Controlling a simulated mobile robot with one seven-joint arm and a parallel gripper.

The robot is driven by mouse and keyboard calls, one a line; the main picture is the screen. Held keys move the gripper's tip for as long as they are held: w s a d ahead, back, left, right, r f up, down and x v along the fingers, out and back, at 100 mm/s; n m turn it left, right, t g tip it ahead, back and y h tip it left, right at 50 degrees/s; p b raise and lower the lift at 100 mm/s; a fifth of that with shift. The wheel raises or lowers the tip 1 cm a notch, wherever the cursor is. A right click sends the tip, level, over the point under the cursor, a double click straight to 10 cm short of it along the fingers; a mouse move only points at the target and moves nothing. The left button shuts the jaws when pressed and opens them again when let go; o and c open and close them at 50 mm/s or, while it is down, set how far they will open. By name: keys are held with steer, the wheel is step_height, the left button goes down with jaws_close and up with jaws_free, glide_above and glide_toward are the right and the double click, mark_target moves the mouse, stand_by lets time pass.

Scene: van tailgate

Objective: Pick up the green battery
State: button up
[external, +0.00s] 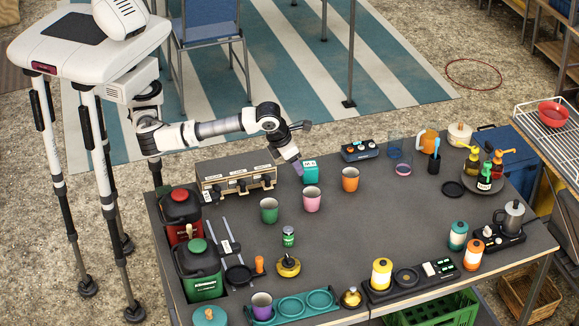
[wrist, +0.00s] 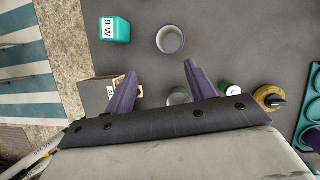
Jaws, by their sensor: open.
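I cannot tell for sure which thing is the green battery. A teal-green block (external: 311,174) with a white label stands near the back edge of the table; it also shows at the top left of the wrist view (wrist: 115,29). A small green cylinder with a white band (external: 288,238) stands near the table's middle; in the wrist view it (wrist: 225,86) is right of the fingers. My gripper (external: 299,168) is open and empty, above the table. It appears beside the teal-green block in the external view. Its purple fingers (wrist: 161,69) point away from both.
A pink cup (external: 312,200), a green cup (external: 269,210) and an orange cup (external: 350,179) stand near my gripper. A beige box with knobs (external: 236,178) is left of it. A yellow-based item (external: 288,267) stands nearer the front. The table's middle right is clear.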

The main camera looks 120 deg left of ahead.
steer(key=w+a+r+m+t+y+p, duration=0.1)
steer(key=w+a+r+t+y, duration=0.2)
steer(key=r, duration=0.4)
steer(key=w+a+r+m+t+y, duration=0.1)
steer(key=w+r+t+y, duration=0.2)
steer(key=w+r, duration=0.3)
steer(key=w+a+r+m+t+y+p, duration=0.1)
steer(key=w+a+r+t+y, duration=0.25)
steer(key=r, duration=0.45)
steer(key=w+d+r+m+t+h+p, duration=0.1)
steer(key=w+d+r+m+t+h, duration=0.25)
steer(key=d+r+m+t, duration=0.3)
steer(key=w+d+f+m+t+h+p, duration=0.1)
steer(key=w+d+m+h, duration=0.1)
steer(key=d+m+h, duration=0.55)
steer(key=w+d+f+m+h+p, duration=0.1)
steer(key=w+d+m+h, duration=0.2)
steer(key=d+m+h, duration=0.5)
steer(key=m+g+y+p, duration=0.3)
steer(key=g+y, duration=0.2)
steer(key=g, duration=1.4)
glide_above(288, 228)
step_height(288, 228, down, 29)
step_height(288, 228, down, 7)
steer(key=shift+a+f+p, duration=0.15)
steer(key=shift+p, duration=0.45)
steer(key=shift+d+f+p, duration=0.2)
steer(key=shift+f+p, duration=0.75)
steer(key=shift+f, duration=1.75)
